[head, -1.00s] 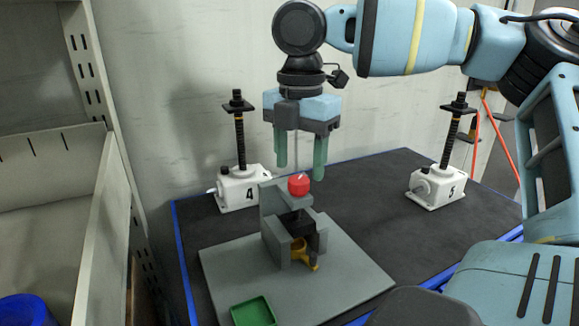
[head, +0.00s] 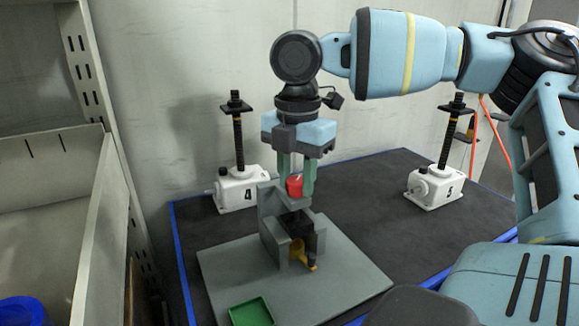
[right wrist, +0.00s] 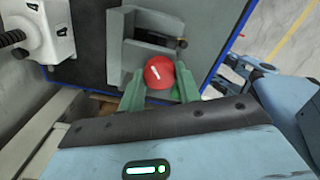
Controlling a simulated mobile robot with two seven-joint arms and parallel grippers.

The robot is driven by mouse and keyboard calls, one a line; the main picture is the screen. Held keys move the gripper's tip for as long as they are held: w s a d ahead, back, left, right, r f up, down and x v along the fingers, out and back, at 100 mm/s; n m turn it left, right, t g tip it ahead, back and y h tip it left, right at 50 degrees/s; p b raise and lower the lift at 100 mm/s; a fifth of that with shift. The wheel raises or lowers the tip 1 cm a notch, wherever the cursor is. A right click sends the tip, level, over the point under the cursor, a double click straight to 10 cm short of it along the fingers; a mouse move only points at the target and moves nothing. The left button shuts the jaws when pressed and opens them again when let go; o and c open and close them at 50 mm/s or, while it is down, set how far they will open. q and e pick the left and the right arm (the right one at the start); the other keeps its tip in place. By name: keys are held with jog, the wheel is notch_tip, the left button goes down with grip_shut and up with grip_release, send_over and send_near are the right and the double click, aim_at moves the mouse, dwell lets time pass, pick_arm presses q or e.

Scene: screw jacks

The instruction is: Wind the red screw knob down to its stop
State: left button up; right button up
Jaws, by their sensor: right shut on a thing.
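The red screw knob (head: 294,186) sits at the top of a grey fixture (head: 270,215) on a grey base plate (head: 345,275). A white line marks the knob's top, seen in the right wrist view (right wrist: 159,71). My right gripper (head: 296,190) points straight down from above, with its green fingers on both sides of the knob, shut on it. In the right wrist view the fingers (right wrist: 160,90) flank the knob left and right. A dark block and a yellow part (head: 299,252) sit inside the fixture below. My left gripper is not in view.
A white screw jack marked 4 (head: 238,192) stands behind to the left, and one marked 5 (head: 432,188) to the right. A green tray (head: 251,312) lies at the plate's front. The dark mat (head: 370,190) is bare between the fixture and jack 5.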

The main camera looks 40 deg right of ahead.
jog(key=shift+s+m, duration=0.1)
jog(key=shift+m, duration=0.2)
jog(key=m, duration=0.4)
jog(key=shift+m+p, duration=0.3)
jog(key=shift+p, duration=0.1)
jog(key=m, duration=0.5)
jog(key=shift+d, duration=0.1)
jog(key=m, duration=0.5)
jog(key=shift+w+r+m, duration=0.1)
jog(key=shift+w+m, duration=0.1)
jog(key=shift+m, duration=0.2)
jog(key=m, duration=0.4)
jog(key=shift+r, duration=0.1)
jog(key=shift+m, duration=0.3)
jog(key=o, duration=0.8)
jog(key=shift+o, duration=0.8)
